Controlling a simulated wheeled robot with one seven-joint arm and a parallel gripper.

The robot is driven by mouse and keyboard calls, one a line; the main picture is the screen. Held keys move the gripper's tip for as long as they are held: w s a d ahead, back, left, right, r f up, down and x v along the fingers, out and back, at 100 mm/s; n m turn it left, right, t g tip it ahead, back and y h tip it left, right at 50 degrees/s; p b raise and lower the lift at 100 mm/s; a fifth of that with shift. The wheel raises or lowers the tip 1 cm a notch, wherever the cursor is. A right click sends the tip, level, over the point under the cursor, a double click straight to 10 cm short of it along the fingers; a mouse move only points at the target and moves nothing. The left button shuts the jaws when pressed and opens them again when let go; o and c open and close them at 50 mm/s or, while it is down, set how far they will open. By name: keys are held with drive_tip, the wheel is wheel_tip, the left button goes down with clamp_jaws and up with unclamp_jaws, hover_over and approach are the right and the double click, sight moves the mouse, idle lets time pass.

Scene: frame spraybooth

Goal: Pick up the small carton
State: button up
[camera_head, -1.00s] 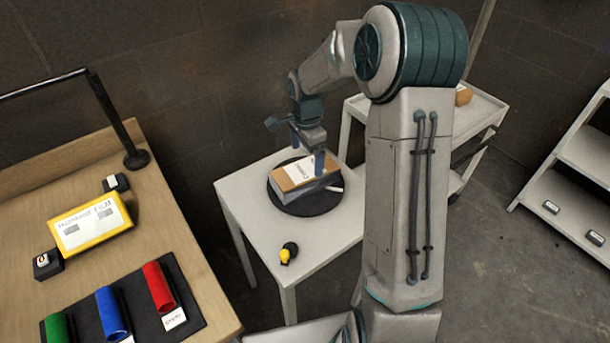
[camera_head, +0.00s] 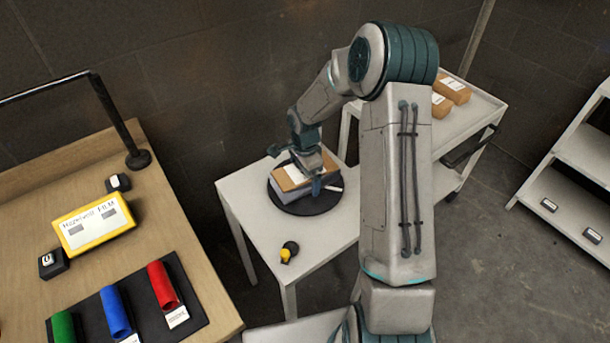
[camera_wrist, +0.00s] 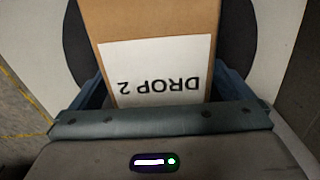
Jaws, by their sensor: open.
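A brown carton (camera_head: 284,181) with a white label lies on a round black disc (camera_head: 300,209) on a small white table. In the wrist view the carton (camera_wrist: 150,20) shows a label reading "DROP 2", upside down. My gripper (camera_head: 296,168) is low over the carton with its jaws apart, one finger on either side. In the wrist view my gripper (camera_wrist: 160,88) spans the carton, and a gap shows at the left finger. Whether the right finger touches is unclear. The carton's near end is hidden by my gripper body.
The white table (camera_head: 323,232) also holds a small black-and-yellow object (camera_head: 288,252). A white cart (camera_head: 468,118) with two brown cartons (camera_head: 452,88) stands behind my arm. A wooden bench (camera_head: 40,190) at left holds a yellow box (camera_head: 93,225) and coloured rolls. White shelving (camera_head: 575,150) stands right.

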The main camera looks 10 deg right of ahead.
drive_tip(key=c, duration=1.5)
drive_tip(key=shift+o, duration=0.2)
drive_tip(key=shift+r, duration=0.1)
drive_tip(key=shift+r, duration=0.1)
